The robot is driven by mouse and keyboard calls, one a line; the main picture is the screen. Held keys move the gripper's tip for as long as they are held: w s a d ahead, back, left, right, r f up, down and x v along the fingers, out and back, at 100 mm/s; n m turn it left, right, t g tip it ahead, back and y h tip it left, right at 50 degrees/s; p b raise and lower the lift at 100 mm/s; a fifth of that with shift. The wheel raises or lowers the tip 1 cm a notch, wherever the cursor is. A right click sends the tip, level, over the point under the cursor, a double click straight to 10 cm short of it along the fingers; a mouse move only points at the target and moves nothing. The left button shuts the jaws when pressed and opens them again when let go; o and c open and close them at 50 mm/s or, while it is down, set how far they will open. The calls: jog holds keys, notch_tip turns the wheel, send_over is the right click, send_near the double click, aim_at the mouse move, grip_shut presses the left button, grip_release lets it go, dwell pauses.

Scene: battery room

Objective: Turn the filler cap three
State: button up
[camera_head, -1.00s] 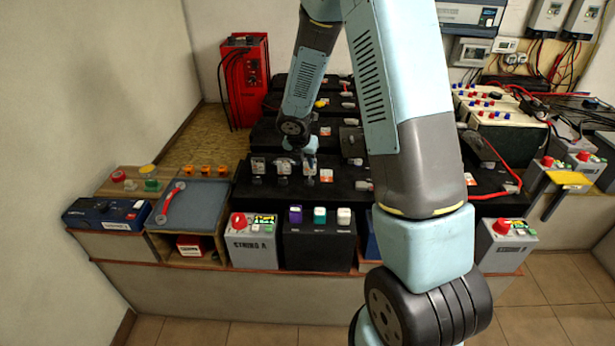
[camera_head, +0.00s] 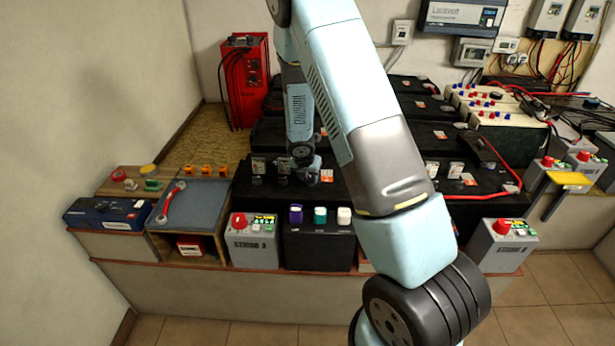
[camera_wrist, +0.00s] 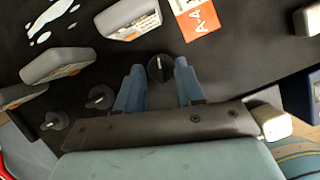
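Three round black caps with pale slots lie in a row on a black battery top in the wrist view: a left one (camera_wrist: 55,120), a middle one (camera_wrist: 100,97) and a right one (camera_wrist: 159,68). My gripper (camera_wrist: 159,77) is open, its two blue-grey fingers apart on either side of the right cap. I cannot tell whether they touch it. In the head view my gripper (camera_head: 306,176) is low over the front battery (camera_head: 262,190), at the right end of its row of grey blocks. The caps are too small or hidden there.
Grey labelled blocks (camera_wrist: 57,64) stand close beyond the caps, with an orange-and-white label (camera_wrist: 197,22) near the right one. In front of the battery are a black box with purple, teal and white buttons (camera_head: 318,245) and a grey box with a red knob (camera_head: 252,245).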

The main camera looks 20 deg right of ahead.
grip_shut()
dwell(0.3)
jog(key=shift+a, duration=0.1)
jog(key=shift+w+m, duration=0.1)
jog(key=shift+m, duration=0.3)
jog(key=shift+a+m+g+h, duration=0.1)
jog(key=shift+m+g+h, duration=0.25)
jog(key=shift+m, duration=0.65)
jog(key=m, duration=0.1)
jog(key=m+g, duration=0.1)
jog(key=m, duration=0.1)
jog(key=m+h, duration=0.1)
jog(key=shift+w+a+m+g, duration=0.15)
jog(key=shift+w+m+g, duration=0.1)
jog(key=shift+m, duration=0.05)
jog(key=m, duration=0.2)
jog(key=m+g, duration=0.1)
jog(key=m, duration=0.1)
jog(key=shift+w+g, duration=0.2)
jog(key=shift+g, duration=0.1)
jog(key=shift+w+r+m+g, duration=0.15)
jog(key=shift+m+g, duration=0.35)
jog(key=shift+m, duration=1.1)
